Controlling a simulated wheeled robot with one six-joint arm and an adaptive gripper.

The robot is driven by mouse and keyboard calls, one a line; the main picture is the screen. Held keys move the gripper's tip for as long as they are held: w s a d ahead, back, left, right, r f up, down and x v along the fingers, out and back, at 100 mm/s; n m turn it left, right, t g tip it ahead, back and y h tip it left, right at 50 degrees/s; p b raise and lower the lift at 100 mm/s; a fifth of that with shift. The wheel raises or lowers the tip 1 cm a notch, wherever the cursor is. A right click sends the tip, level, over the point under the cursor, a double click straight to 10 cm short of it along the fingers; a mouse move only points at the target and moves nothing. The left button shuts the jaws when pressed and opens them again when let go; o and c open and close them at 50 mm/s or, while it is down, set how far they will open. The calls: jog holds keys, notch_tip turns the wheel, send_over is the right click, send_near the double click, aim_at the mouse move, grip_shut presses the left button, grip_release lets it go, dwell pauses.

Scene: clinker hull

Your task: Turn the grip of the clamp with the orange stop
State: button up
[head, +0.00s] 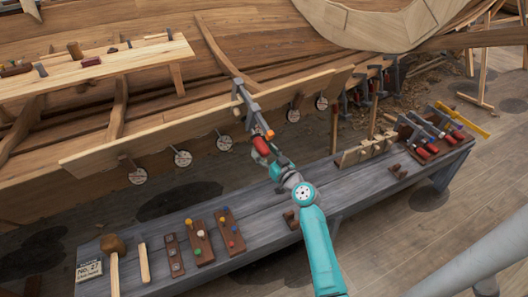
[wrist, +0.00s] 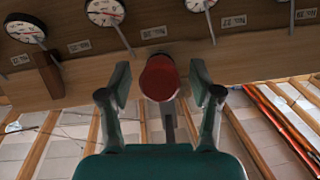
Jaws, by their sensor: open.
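The clamp (head: 247,104) is a grey bar clamp on the upper edge of the long plank, with an orange stop (head: 270,134) near its lower end. Its red grip (head: 261,146) hangs below the plank edge, beside my gripper (head: 276,163). In the wrist view the red grip (wrist: 159,78) shows end-on between the two fingers of my gripper (wrist: 160,90). The fingers are open, with a visible gap on each side of the grip. The far part of the clamp is mostly hidden behind the grip there.
Round dial gauges (head: 183,158) hang along the plank (head: 100,158). The grey bench (head: 262,205) below carries a mallet (head: 113,247), peg boards (head: 200,242), a wooden rack (head: 365,148) and several red-handled clamps (head: 424,141). Other clamps (head: 375,83) stand at the plank's right end.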

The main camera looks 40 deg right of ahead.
jog(key=shift+w, duration=0.25)
jog(key=c, duration=1.1)
jog(key=shift+c, duration=0.2)
jog(key=shift+d+m+t+y, duration=0.1)
jog(key=shift+m+t+y, duration=0.2)
jog(key=shift+m+y, duration=0.8)
jog(key=shift+m+t+y, duration=0.4)
jog(key=shift+m+y, duration=0.8)
jog(key=shift+m, duration=0.2)
